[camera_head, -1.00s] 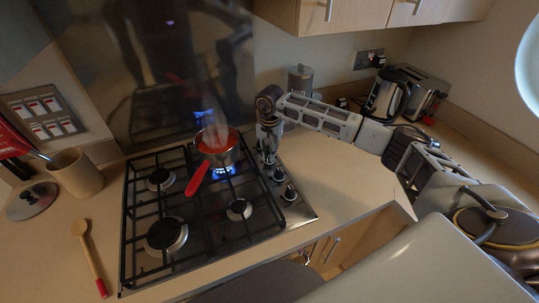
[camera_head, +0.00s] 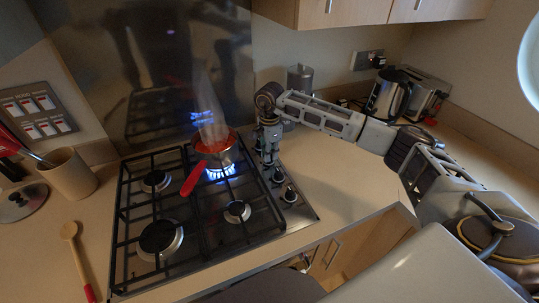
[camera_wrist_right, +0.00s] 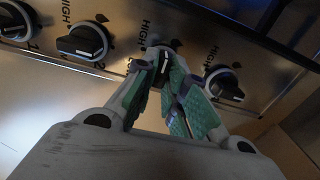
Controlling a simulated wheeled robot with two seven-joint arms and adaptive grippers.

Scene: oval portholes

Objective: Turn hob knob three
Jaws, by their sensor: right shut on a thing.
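The hob (camera_head: 185,280) has a row of black knobs along its right side. My right gripper (camera_head: 267,158) reaches down over this row and is shut on a knob. In the right wrist view, its green-padded fingers (camera_wrist_right: 161,64) close around the third knob from the left (camera_wrist_right: 163,68), partly hidden between them. Knob one (camera_wrist_right: 14,22) and knob two (camera_wrist_right: 82,42) are to its left; another knob (camera_wrist_right: 225,84) is to its right. A large blue flame (camera_head: 222,173) burns under the red-handled pan (camera_head: 217,157) at the back right burner. My left gripper is out of view.
The pan's red handle (camera_head: 192,180) points toward the front, left of my gripper. A wooden spoon (camera_head: 77,257), a utensil pot (camera_head: 68,174) and a lid (camera_head: 22,203) lie left of the hob. A kettle (camera_head: 389,94) stands back right.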

